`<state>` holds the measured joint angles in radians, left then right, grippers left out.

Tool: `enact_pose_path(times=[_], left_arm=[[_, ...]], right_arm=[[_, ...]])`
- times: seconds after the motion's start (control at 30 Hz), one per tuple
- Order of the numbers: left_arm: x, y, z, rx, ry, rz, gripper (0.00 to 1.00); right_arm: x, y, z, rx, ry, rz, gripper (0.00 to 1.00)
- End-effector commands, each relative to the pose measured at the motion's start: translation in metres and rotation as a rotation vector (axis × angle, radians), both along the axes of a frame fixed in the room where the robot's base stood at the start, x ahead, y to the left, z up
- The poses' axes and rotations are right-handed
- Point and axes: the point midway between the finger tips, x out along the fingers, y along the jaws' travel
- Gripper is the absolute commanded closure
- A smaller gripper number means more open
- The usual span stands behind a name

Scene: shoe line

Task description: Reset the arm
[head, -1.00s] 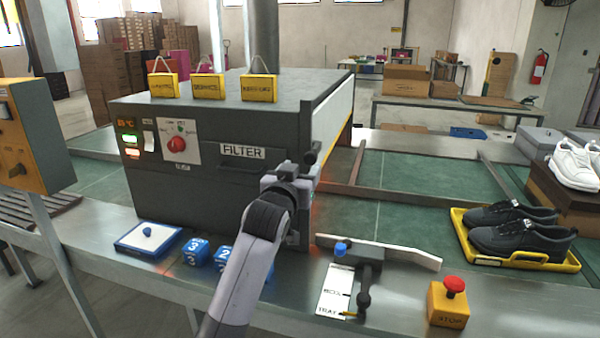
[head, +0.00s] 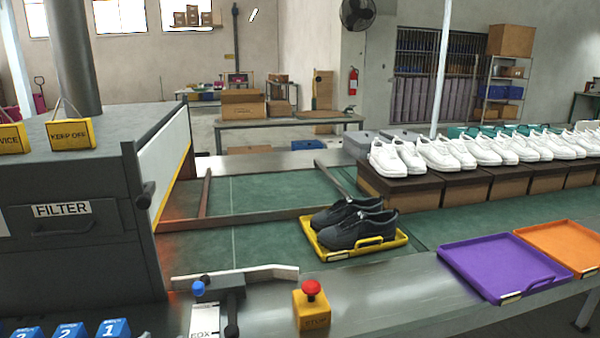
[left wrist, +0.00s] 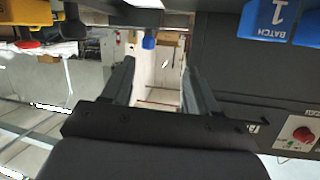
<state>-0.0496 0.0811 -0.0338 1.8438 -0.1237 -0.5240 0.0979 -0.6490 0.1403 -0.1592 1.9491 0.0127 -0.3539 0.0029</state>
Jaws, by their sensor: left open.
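My left gripper (left wrist: 158,66) shows in the left wrist view with its two dark fingers spread apart and nothing between them. That view is turned upside down. A blue knob (left wrist: 149,41) shows just beyond the fingertips, and a blue block marked BATCH 1 (left wrist: 264,20) is at the upper right. The dark filter machine (left wrist: 225,65) fills the right side. Neither of my arms shows in the head view, and my right gripper is not in view.
In the head view, black shoes stand on a yellow tray (head: 330,255) on the green belt. The red-topped stop button (head: 311,305) and blue-knobbed lever (head: 198,288) stand near the front edge. Purple (head: 500,264) and orange (head: 565,245) trays lie right. White shoes stand on boxes (head: 465,188).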

Motion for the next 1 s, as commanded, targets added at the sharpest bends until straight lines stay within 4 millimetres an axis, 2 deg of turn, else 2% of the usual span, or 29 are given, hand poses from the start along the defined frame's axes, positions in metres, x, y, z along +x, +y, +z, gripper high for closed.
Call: enact_pose_path(times=[0.03, 0.2, 0.3, 0.4, 0.5, 0.67, 1.0], left_arm=[[-0.023, -0.007, -0.025, 0.002, 0.046, -0.025, 0.41], [-0.095, -0.031, -0.086, -0.014, 0.170, -0.104, 0.41], [-0.139, -0.044, -0.113, -0.032, 0.237, -0.142, 0.41], [-0.176, -0.055, -0.130, -0.048, 0.290, -0.172, 0.41], [-0.202, -0.062, -0.140, -0.063, 0.325, -0.192, 0.41], [-0.220, -0.067, -0.147, -0.074, 0.349, -0.205, 0.41], [-0.220, -0.067, -0.147, -0.074, 0.350, -0.205, 0.41]], right_arm=[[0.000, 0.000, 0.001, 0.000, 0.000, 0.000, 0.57], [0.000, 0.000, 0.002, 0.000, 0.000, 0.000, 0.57], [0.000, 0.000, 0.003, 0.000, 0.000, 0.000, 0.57], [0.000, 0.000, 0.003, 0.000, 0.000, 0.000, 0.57], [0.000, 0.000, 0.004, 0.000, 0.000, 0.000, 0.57], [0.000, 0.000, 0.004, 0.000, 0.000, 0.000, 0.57], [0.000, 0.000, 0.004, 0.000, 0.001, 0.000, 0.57]])
